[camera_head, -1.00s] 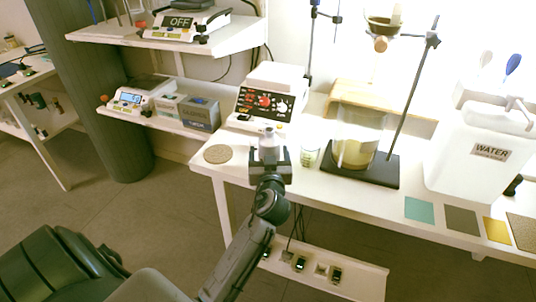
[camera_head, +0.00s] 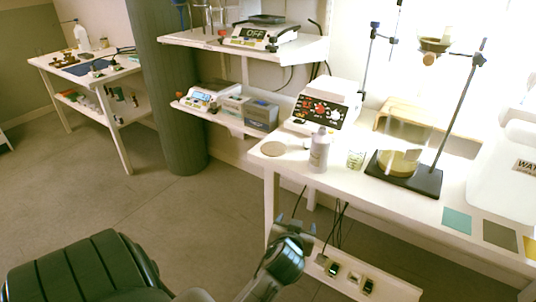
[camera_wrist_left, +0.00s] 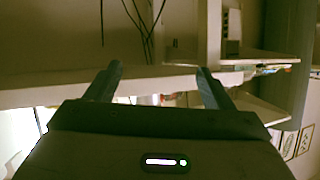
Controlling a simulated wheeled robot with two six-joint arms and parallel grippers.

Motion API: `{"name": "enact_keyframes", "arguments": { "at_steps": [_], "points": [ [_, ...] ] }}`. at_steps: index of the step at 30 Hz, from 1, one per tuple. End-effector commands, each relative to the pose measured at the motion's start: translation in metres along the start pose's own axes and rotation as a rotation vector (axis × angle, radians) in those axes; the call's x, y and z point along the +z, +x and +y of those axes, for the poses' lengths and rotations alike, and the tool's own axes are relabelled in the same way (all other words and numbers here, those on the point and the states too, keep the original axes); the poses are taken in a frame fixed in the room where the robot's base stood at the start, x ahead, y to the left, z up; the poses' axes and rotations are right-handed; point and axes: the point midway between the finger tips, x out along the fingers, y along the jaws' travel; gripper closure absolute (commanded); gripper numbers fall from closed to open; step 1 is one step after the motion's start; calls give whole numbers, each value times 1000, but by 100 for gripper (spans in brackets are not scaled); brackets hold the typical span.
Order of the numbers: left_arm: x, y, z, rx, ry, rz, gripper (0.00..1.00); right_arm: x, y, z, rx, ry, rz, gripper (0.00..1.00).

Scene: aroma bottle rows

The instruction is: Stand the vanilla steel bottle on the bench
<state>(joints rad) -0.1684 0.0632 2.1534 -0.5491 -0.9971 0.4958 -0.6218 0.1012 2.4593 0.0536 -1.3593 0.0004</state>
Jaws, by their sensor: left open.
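A grey steel bottle (camera_head: 319,152) stands upright on the white bench (camera_head: 345,183), near its front left edge; its label is too small to read. My left gripper (camera_head: 297,222) is in front of the bench, below and apart from the bottle. In the left wrist view the left gripper (camera_wrist_left: 158,70) is open, with nothing between its fingers. The bottle is not seen in the wrist view. My right gripper is not in view.
A round cork mat (camera_head: 287,149) lies left of the bottle and a small glass jar (camera_head: 356,159) stands to its right. A hotplate device (camera_head: 325,103) is behind. A black stand base (camera_head: 420,180) with a beaker is further right. Cables hang below the bench.

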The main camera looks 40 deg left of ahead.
Motion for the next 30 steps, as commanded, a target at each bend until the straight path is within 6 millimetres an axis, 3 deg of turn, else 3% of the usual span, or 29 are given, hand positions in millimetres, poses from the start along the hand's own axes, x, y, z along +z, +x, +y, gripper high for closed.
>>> {"name": "enact_keyframes", "arguments": {
  "at_steps": [1, 3, 6, 10, 13, 16, 30],
  "points": [
    [34, -21, -6, 39, 42, -98, 25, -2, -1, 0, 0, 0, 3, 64],
    [74, -52, -10, 110, 103, -232, 25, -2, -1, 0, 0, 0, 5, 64],
    [120, -99, -13, 224, 187, -393, 25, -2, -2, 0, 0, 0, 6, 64],
    [155, -150, -15, 358, 272, -536, 25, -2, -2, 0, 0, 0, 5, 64],
    [167, -174, -15, 426, 309, -594, 25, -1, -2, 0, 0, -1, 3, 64],
    [172, -184, -15, 456, 324, -618, 25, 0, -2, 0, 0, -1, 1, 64],
    [172, -184, -14, 458, 325, -618, 25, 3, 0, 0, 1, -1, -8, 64]
  ]
}}
